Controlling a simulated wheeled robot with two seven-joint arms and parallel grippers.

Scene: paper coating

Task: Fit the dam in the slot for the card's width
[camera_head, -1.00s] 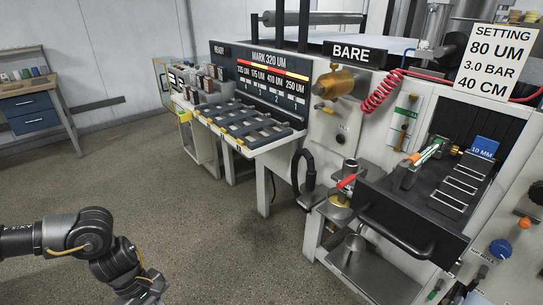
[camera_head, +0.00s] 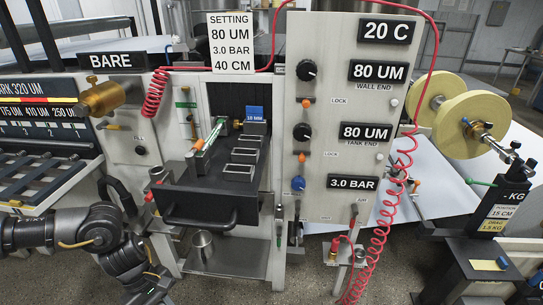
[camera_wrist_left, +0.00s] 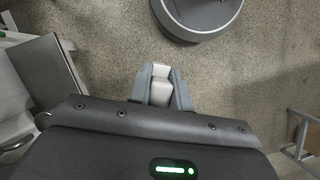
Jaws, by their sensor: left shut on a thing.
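The setting card (camera_head: 231,41) reads 80 UM, 3.0 BAR, 40 CM. Below it a black drawer (camera_head: 185,203) is pulled out, with several pale-edged rectangular outlines (camera_head: 245,155) in a row and a blue 10 MM label (camera_head: 255,113) behind them. A green-and-white bar (camera_head: 208,138) lies along the drawer's left side. My left gripper (camera_wrist_left: 160,88) is shut on a small pale block (camera_wrist_left: 160,92), low over the floor. Whether this block is the dam I cannot tell. In the head view the left hand is at the bottom edge, left of the drawer. My right gripper is out of view.
The drawer's black handle (camera_head: 198,222) juts toward me. A metal cup (camera_head: 202,246) stands on the lower shelf. A control panel (camera_head: 350,120) with knobs and a hanging red coiled hose (camera_head: 385,235) is right of the drawer. The floor in front is clear.

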